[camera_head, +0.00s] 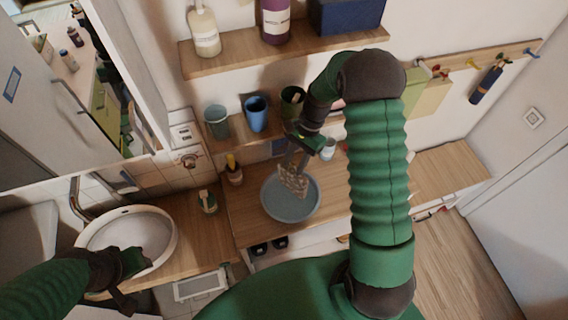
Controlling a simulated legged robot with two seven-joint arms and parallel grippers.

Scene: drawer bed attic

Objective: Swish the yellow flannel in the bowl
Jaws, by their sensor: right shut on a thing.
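A round blue-grey bowl (290,211) stands on the wooden counter in the middle of the view. My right gripper (302,160) points down over the bowl's back part. It is shut on a crumpled tan-beige cloth (294,182), which hangs down into the bowl. The cloth looks tan-beige more than clear yellow. I cannot tell whether its lower end touches the bottom of the bowl. My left gripper (134,268) is at the lower left, over the white washbasin, away from the bowl. Its fingers are too unclear to tell open from shut.
Cups, among them a blue one (256,114), stand on a low shelf behind the bowl. A white cup (328,149) stands right of my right gripper. A wooden-handled brush (207,201) lies left of the bowl. Yellowish cloths (432,95) hang from the wall rail.

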